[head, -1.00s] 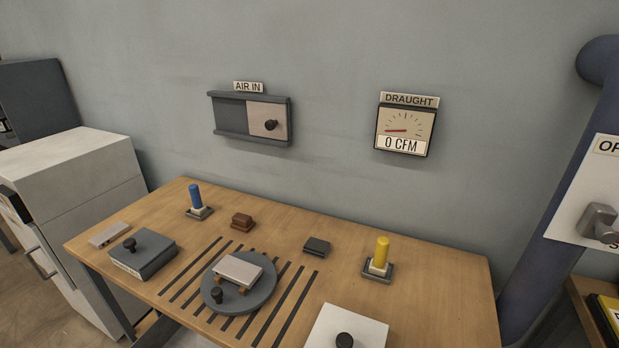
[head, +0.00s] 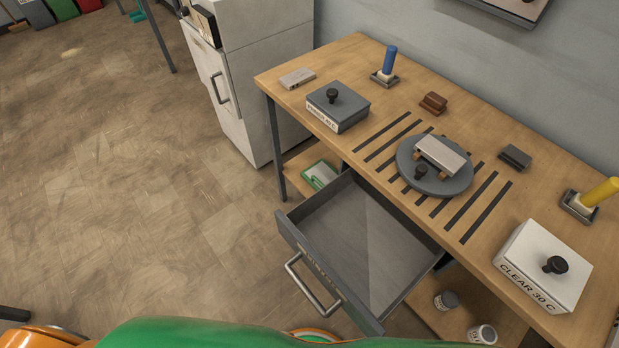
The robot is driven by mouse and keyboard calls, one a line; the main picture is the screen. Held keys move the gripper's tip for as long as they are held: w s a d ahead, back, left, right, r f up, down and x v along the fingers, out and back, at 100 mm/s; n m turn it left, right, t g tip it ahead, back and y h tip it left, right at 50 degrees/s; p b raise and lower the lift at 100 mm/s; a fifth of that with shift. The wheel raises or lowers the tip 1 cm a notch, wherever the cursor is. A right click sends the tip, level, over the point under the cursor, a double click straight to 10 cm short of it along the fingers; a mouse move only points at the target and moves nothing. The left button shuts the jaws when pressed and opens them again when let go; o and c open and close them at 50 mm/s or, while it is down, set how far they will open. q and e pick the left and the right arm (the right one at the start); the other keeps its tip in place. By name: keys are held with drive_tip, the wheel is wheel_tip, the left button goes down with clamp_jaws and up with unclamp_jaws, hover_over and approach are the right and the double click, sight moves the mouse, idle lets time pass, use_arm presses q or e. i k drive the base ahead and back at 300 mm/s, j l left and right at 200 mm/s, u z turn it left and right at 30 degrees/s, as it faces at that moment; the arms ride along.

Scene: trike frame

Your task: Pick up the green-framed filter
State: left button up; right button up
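A green-framed item with a pale centre, which looks like the green-framed filter (head: 309,181), lies on the low shelf under the left end of the workbench, just left of the open drawer. The bench top and drawer hide part of the space around it. Neither of my grippers is in view, so nothing shows at the filter.
A grey drawer (head: 289,232) stands open and looks empty. The wooden bench (head: 293,101) holds lidded boxes, a round grey plate (head: 408,172) and blue and yellow handles. Two small cans stand on the lower shelf at right. Floor at left is clear.

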sight(320, 173)
drive_tip(key=j+z, duration=0.3)
drive_tip(key=j, duration=0.2)
drive_tip(key=j+z, duration=0.3)
drive_tip(key=j, duration=0.2)
drive_tip(key=i+j+z, duration=0.25)
drive_tip(key=j+z, duration=0.25)
drive_tip(key=j, duration=0.15)
drive_tip(key=i+j+z, duration=0.15)
drive_tip(key=j+z, duration=0.4)
drive_tip(key=j, duration=0.2)
drive_tip(key=i+j+z, duration=0.4)
drive_tip(key=k+j, duration=0.05)
